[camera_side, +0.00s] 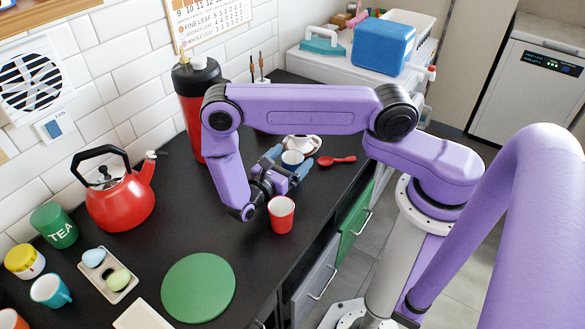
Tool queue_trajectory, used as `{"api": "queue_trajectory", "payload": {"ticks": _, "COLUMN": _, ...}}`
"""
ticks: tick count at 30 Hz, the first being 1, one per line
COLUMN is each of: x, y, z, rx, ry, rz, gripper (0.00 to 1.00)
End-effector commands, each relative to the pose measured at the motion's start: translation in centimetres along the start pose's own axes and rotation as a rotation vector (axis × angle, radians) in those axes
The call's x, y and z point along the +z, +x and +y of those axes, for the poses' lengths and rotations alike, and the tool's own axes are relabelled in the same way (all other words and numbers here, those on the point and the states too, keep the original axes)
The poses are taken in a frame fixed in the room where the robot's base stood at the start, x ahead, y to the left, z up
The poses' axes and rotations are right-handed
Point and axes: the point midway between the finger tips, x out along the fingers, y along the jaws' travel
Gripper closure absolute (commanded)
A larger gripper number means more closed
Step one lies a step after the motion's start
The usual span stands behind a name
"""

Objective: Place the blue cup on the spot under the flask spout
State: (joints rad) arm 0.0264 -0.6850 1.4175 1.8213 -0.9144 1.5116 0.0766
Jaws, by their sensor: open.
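A small dark blue cup (292,161) with a white inside stands on the black worktop, partly hidden by my gripper. My gripper (287,166) is low over the worktop, with its blue-grey fingers open, one on each side of the cup. I cannot tell whether either finger touches it. The tall red flask (190,120) with a black top stands against the tiled wall, behind and left of the cup. My arm covers part of the flask, and I cannot make out its spout or the spot under it.
A red cup (281,217) stands just in front of my gripper. A whitish dish (312,142) and a red spoon (338,160) lie behind and right. A red kettle (118,200), green round mat (198,288) and teal mug (48,291) are left. The worktop between kettle and red cup is clear.

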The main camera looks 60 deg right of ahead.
Motion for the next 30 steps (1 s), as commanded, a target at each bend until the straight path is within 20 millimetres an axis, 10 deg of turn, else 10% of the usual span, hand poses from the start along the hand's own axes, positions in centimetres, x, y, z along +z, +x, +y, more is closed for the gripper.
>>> {"api": "queue_trajectory", "payload": {"ticks": 17, "x": -1.0, "y": 3.0, "z": 0.0, "rx": 0.000, "ry": 0.000, "rz": 0.000, "gripper": 0.07}}
{"api": "queue_trajectory", "payload": {"ticks": 23, "x": -1.0, "y": 3.0, "z": 0.0, "rx": 0.000, "ry": 0.000, "rz": 0.001, "gripper": 0.65}}
{"api": "queue_trajectory", "payload": {"ticks": 30, "x": -1.0, "y": 3.0, "z": 0.0, "rx": 0.000, "ry": 0.000, "rz": 0.003, "gripper": 0.74}}
